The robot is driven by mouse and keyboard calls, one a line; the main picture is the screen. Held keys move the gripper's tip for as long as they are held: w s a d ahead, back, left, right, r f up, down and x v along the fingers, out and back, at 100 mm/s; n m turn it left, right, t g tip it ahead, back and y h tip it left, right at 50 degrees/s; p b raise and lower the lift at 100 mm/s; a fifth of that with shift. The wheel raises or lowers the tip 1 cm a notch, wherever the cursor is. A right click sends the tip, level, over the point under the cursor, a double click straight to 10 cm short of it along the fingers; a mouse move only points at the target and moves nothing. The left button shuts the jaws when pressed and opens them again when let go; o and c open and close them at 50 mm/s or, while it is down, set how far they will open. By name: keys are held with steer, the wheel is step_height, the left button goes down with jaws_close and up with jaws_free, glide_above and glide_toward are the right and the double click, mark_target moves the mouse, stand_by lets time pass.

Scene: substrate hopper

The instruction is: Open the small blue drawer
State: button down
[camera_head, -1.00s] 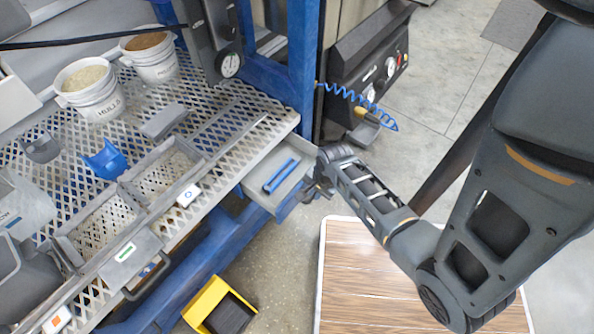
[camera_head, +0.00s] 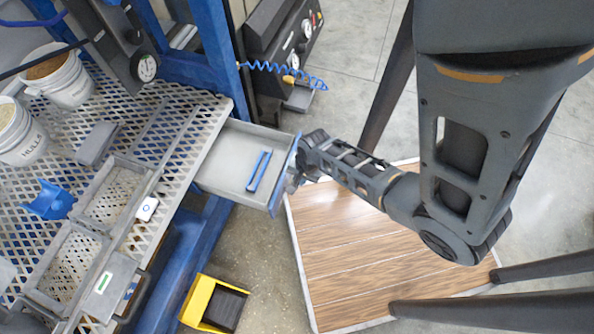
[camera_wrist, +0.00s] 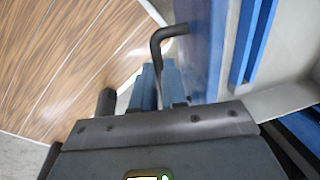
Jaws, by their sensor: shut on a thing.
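The small drawer (camera_head: 222,158) sticks well out from under the perforated bench top, with a grey inside and a blue front (camera_head: 284,178). A blue two-pronged item (camera_head: 259,170) lies in it; part of it also shows in the wrist view (camera_wrist: 250,40). My gripper (camera_head: 293,180) is at the outer side of the drawer front, shut on its handle. The wrist view shows a dark bent handle (camera_wrist: 157,45) on the blue front, running down toward my gripper. The fingertips' contact is mostly hidden.
The perforated bench (camera_head: 180,125) carries buckets (camera_head: 62,78), wire baskets (camera_head: 112,190) and a blue scoop (camera_head: 48,202). A yellow bin (camera_head: 213,305) stands on the floor below. A wooden-topped platform (camera_head: 350,265) lies under my arm. Open floor is at the upper right.

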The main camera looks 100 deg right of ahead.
steer(key=c, duration=1.2)
jaws_free()
steer(key=shift+o, duration=0.2)
step_height(320, 180, up, 8)
steer(key=s+p, duration=0.1)
steer(key=p, duration=0.1)
steer(key=shift+s+a+f, duration=0.15)
steer(key=shift+a, duration=0.2)
